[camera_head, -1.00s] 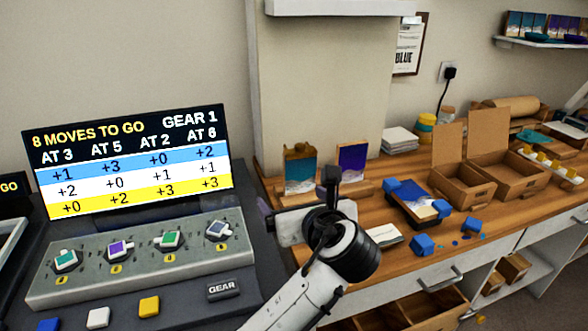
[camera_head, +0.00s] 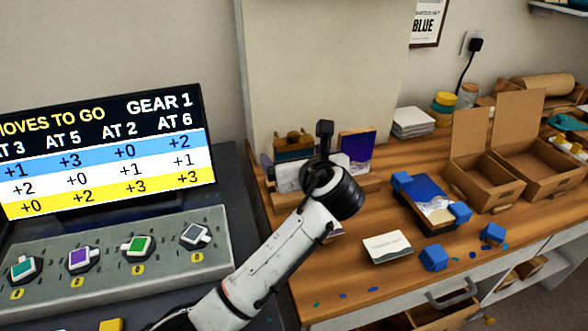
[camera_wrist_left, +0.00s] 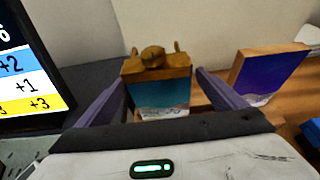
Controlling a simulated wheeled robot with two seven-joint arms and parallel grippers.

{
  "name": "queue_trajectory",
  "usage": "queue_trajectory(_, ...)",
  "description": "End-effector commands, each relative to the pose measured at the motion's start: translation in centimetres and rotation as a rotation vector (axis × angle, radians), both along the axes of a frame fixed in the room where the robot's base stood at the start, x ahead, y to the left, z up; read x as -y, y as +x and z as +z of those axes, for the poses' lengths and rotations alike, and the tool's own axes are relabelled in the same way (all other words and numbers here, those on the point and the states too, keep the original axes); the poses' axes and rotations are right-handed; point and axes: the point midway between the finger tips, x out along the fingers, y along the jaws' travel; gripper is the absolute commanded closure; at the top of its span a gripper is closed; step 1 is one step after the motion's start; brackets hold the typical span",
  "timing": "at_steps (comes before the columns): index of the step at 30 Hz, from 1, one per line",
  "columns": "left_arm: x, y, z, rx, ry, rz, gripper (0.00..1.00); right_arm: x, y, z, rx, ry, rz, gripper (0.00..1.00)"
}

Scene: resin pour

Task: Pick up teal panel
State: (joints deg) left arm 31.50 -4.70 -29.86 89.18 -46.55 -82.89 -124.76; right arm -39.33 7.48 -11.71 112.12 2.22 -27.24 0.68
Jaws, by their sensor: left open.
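The teal panel (camera_wrist_left: 160,96) shows in the left wrist view, upright, with a teal face, a pale foamy lower edge and a brown wooden top. My left gripper (camera_wrist_left: 163,88) is open, with one dark finger on each side of the panel in that view. Whether the fingers touch it I cannot tell. In the head view my left wrist covers most of the panel, and only its brown top (camera_head: 292,142) and a strip below show. My right gripper is not in view.
A purple panel (camera_head: 356,152) stands just right; it also shows in the left wrist view (camera_wrist_left: 266,75). A blue panel (camera_head: 428,196) with blue blocks, a white card (camera_head: 387,247) and cardboard boxes (camera_head: 487,172) are further right. A screen (camera_head: 103,152) and dial console (camera_head: 110,255) are left.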

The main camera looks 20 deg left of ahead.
Motion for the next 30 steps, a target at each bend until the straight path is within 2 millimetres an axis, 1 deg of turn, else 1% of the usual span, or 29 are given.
queue_trajectory(3, -1.2, 1.5, -0.8, -0.002, 0.001, 0.002, 0.09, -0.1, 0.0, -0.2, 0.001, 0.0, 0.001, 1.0)
queue_trajectory(7, -2.0, 2.7, -1.4, -0.002, 0.001, 0.001, 0.09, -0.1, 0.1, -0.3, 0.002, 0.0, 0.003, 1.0)
queue_trajectory(10, -2.2, 3.1, -1.5, -0.001, -0.001, 0.0, 0.09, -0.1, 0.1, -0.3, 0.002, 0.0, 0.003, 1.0)
queue_trajectory(16, -2.2, 3.1, -1.5, 0.0, 0.0, 0.0, 0.09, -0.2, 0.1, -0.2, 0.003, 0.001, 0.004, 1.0)
queue_trajectory(24, -2.2, 3.1, -1.5, -0.001, 0.0, 0.0, 0.54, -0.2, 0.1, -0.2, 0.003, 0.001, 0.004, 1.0)
queue_trajectory(30, -2.2, 3.1, -1.4, 0.001, 0.0, -0.001, 0.54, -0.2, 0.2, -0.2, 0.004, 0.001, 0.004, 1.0)
